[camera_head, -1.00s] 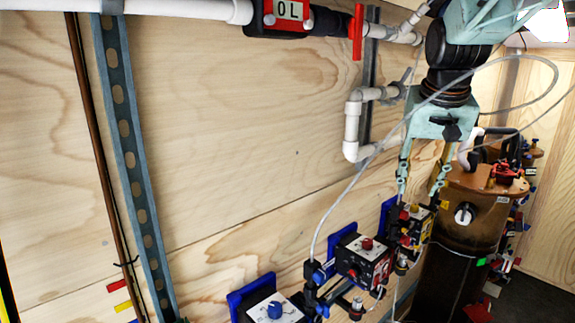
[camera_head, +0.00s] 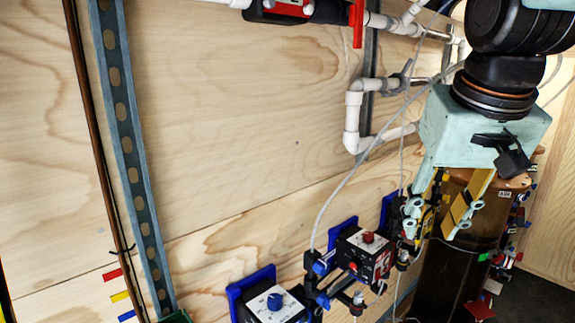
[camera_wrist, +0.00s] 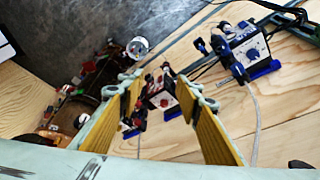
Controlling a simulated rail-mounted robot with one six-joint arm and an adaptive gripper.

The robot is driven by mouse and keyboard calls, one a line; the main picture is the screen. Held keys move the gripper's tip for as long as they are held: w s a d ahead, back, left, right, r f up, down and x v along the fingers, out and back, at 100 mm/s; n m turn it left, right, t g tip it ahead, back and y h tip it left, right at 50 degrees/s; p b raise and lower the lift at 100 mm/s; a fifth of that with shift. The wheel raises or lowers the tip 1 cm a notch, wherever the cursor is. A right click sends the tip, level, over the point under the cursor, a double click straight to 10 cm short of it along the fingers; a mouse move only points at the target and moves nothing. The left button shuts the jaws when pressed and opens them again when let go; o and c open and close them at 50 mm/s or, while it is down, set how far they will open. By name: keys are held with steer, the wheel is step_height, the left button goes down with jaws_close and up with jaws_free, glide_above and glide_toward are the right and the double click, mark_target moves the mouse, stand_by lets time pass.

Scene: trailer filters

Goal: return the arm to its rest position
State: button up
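My gripper (camera_head: 436,218) hangs below my pale green wrist at the right of the head view, with its fingers pointing down. It is open, with a clear gap between its two yellow-padded fingers, and nothing is held. In the wrist view my gripper (camera_wrist: 160,88) also shows open and empty, and the wall-mounted control boxes appear beyond and between its fingers. In the head view the fingers overlap the far control box and the brown cylinder (camera_head: 455,275); I cannot tell the exact distance to either.
Control boxes with a blue knob (camera_head: 274,301) and a red knob (camera_head: 368,237) stand along the wooden wall. A grey hose (camera_head: 340,195) curves up past my arm. White pipes (camera_head: 352,122) run on the wall. The wall's middle and left are largely clear.

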steer(key=s+a+f+b, duration=0.1)
steer(key=s+a+f, duration=0.1)
steer(key=s, duration=0.7)
steer(key=s+a+f+n+b, duration=0.1)
steer(key=s+f, duration=0.4)
steer(key=s, duration=0.5)
steer(key=shift+a+f+y, duration=0.2)
steer(key=shift+a+y, duration=0.1)
steer(key=shift+a, duration=0.15)
stand_by(0.3)
